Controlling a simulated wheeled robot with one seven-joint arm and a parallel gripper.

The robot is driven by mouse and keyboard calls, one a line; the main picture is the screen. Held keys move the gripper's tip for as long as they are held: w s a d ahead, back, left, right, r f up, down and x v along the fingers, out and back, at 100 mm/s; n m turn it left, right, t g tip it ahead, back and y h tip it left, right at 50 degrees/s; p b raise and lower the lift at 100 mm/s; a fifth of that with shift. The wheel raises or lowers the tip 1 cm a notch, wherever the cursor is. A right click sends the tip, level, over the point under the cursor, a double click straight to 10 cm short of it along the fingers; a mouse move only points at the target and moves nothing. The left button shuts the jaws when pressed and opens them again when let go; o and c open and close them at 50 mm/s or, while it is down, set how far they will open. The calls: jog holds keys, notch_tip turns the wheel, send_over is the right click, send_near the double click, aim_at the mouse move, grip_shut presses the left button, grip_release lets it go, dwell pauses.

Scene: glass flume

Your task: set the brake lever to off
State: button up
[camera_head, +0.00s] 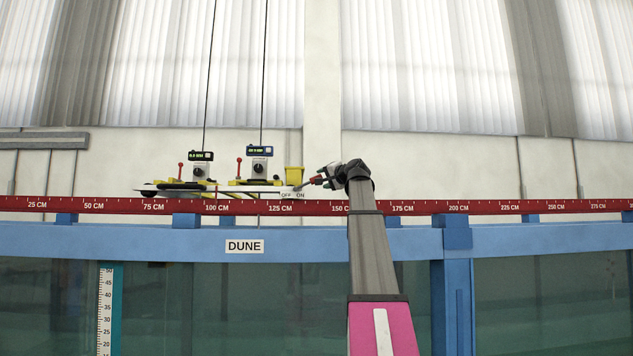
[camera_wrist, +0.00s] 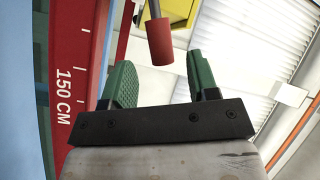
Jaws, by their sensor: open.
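The brake lever (camera_head: 316,180) has a red grip on a thin grey rod. In the head view it leans right, towards the ON side of a white label (camera_head: 292,195) marked OFF and ON. My gripper (camera_head: 328,175) is at the lever's right end, small in that view. In the wrist view the red grip (camera_wrist: 159,42) points down towards my palm, its end about level with the tips of my open green fingers (camera_wrist: 159,60). There are gaps on both sides, and no contact shows. The lever's pivot is not clear.
A yellow box (camera_head: 294,175) stands behind the lever. Two carriages with dials (camera_head: 199,170) (camera_head: 260,167) and small upright red levers (camera_head: 239,166) stand to the left. A red ruled rail (camera_head: 440,207) runs along the blue flume frame (camera_head: 310,243). Right of my arm the rail top is clear.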

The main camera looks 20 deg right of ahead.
aim_at(308, 183)
jog(key=x, duration=0.5)
jog(key=shift+w+a, duration=0.1)
jog(key=shift+w, duration=0.2)
jog(key=shift+c, duration=0.3)
grip_shut()
jog(key=shift+w, duration=0.1)
